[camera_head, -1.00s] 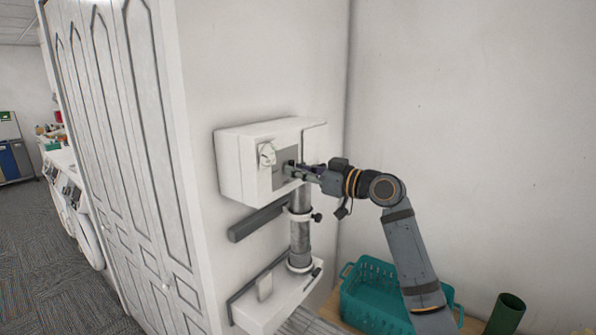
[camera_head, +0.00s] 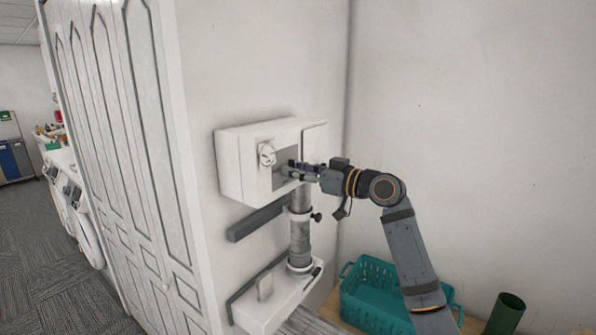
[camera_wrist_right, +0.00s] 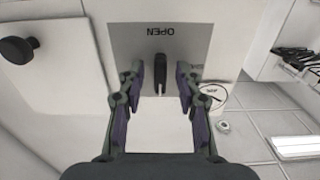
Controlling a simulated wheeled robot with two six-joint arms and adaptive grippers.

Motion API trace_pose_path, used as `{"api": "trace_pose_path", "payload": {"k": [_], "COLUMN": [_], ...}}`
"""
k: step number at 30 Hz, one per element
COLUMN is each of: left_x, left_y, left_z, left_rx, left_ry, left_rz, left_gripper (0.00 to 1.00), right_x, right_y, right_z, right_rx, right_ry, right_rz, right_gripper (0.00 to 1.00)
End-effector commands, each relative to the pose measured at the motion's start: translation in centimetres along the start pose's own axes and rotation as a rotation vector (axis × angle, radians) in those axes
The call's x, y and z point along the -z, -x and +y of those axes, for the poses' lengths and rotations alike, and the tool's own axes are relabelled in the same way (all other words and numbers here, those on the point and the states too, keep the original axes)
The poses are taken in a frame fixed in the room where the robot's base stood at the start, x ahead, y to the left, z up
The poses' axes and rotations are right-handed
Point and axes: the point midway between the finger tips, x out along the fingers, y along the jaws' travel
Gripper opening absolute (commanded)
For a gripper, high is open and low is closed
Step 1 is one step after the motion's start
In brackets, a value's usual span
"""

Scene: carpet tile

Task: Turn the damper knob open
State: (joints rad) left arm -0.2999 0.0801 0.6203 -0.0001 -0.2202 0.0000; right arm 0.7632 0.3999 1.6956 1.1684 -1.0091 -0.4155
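A white wall box (camera_head: 240,166) carries a grey face plate (camera_wrist_right: 118,38) marked OPEN, upside down in the wrist view. The dark damper knob (camera_wrist_right: 161,70), a narrow upright shape there, stands in front of this plate. My right gripper (camera_wrist_right: 159,76) is open, with one finger on each side of the knob and a gap visible on both sides. In the head view my right gripper (camera_head: 287,171) is at the box front and hides the knob. My left gripper is in neither view.
A round white piece (camera_head: 267,155) sits on the box front beside the plate. A grey pipe (camera_head: 300,238) runs below to a white lower unit (camera_head: 270,306). A teal basket (camera_head: 372,300) and a dark green cylinder (camera_head: 506,314) are at lower right. Tall white cabinet doors (camera_head: 130,130) stand left.

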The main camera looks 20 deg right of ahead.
Motion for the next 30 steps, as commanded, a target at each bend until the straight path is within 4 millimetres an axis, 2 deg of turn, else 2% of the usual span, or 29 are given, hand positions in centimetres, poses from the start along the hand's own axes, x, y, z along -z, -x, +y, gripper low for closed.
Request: {"api": "trace_pose_path", "payload": {"k": [7,10,21,30], "left_x": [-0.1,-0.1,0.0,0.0], "left_y": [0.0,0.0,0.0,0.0], "left_z": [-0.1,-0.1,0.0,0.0], "left_rx": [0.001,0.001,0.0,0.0], "left_ry": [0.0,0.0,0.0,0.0], "left_rz": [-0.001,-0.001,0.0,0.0], "left_gripper": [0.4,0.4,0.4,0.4], "right_x": [0.0,0.0,-0.2,-0.2], "right_y": [0.0,0.7,7.8,11.2], "right_z": [0.0,0.1,0.1,0.1], "right_rx": [0.0,-0.002,-0.004,-0.001], "right_ry": [0.001,0.002,0.007,0.005], "right_rz": [0.0,-0.001,-0.01,-0.005], "right_gripper": [0.36,0.36,0.36,0.36]}}
